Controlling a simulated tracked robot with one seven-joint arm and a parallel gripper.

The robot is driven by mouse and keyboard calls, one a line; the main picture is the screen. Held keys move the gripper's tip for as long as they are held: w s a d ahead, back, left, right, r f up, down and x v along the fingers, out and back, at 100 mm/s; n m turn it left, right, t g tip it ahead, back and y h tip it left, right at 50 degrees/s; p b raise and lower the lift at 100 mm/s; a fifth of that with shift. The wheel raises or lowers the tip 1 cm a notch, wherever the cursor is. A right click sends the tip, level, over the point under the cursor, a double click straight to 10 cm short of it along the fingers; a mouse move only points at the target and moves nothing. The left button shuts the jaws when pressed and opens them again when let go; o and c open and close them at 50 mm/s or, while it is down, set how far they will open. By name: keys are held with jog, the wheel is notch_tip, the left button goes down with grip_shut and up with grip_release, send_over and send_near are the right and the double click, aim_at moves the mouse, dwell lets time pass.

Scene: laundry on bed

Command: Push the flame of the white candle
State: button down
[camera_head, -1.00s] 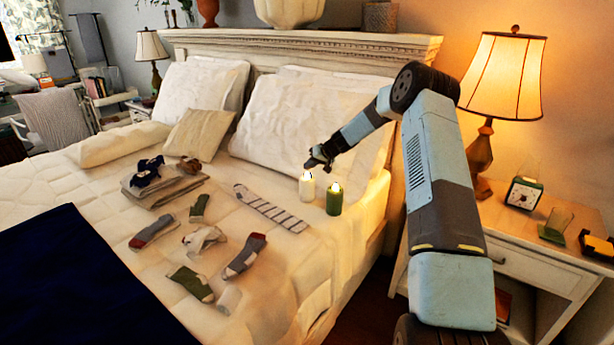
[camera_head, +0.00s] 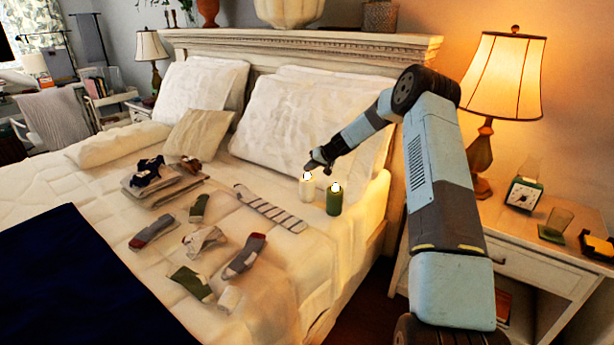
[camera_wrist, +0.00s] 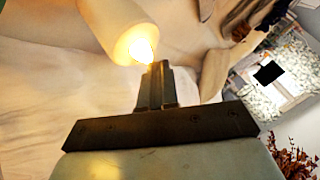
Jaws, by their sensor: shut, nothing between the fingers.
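The white candle (camera_head: 306,189) stands upright on the bed, with its lit flame (camera_head: 307,175) on top. My gripper (camera_head: 312,165) is shut and empty, just above and beside the flame. In the wrist view the closed fingertips (camera_wrist: 158,68) are right at the bright flame (camera_wrist: 142,48), with the pale candle body (camera_wrist: 112,18) beyond. I cannot tell whether the tips touch the flame.
A lit green candle (camera_head: 334,201) stands close to the right of the white one. Pillows (camera_head: 290,120) lie behind. A striped sock (camera_head: 268,208) and other socks lie to the left. The nightstand (camera_head: 540,240) with a lamp (camera_head: 502,75) is to the right.

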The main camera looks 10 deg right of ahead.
aim_at(310, 178)
jog(key=shift+f, duration=0.25)
jog(key=shift+r, duration=0.1)
dwell(0.5)
jog(key=shift+r, duration=0.75)
jog(key=shift+r, duration=0.1)
notch_tip(310, 178, up, 5)
jog(key=shift+f, duration=0.1)
dwell(0.4)
dwell(1.0)
